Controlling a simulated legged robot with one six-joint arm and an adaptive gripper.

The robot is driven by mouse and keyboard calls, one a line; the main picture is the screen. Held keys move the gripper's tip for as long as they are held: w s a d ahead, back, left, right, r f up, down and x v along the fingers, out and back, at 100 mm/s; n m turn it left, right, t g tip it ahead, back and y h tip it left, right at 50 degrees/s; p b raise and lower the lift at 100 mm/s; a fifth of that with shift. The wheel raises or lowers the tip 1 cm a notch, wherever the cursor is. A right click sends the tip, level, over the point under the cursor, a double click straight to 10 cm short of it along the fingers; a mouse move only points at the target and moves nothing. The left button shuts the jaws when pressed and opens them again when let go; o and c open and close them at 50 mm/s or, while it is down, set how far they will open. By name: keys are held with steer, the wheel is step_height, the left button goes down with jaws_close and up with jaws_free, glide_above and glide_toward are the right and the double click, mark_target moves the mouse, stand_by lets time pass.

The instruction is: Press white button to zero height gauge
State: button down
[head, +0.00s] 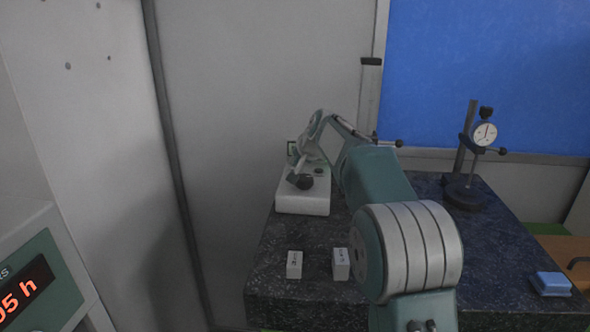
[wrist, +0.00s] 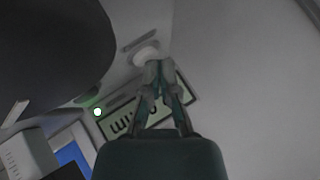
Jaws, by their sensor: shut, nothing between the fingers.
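The height gauge shows in the head view as a white base (head: 303,203) on the dark stone table, with an upright column (head: 370,95) behind my arm. In the wrist view its display (wrist: 118,122) shows dark digits, partly covered by my fingers. A pale round button (wrist: 146,50) sits just beyond my fingertips. My gripper (wrist: 155,68) is shut and empty, its tips overlapping the button's lower edge in the picture. I cannot tell whether they touch it. In the head view my arm hides much of the gauge.
Two small white blocks (head: 294,264) (head: 341,263) stand at the table's (head: 300,240) front. A dial indicator (head: 484,134) on a black stand is at the back right. A blue block (head: 551,283) lies at the right front corner. A small green light (wrist: 97,111) shows beside the display.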

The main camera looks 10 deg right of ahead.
steer(key=shift+f, duration=0.25)
stand_by(0.6)
steer(key=shift+r, duration=0.8)
steer(key=shift+r, duration=2.5)
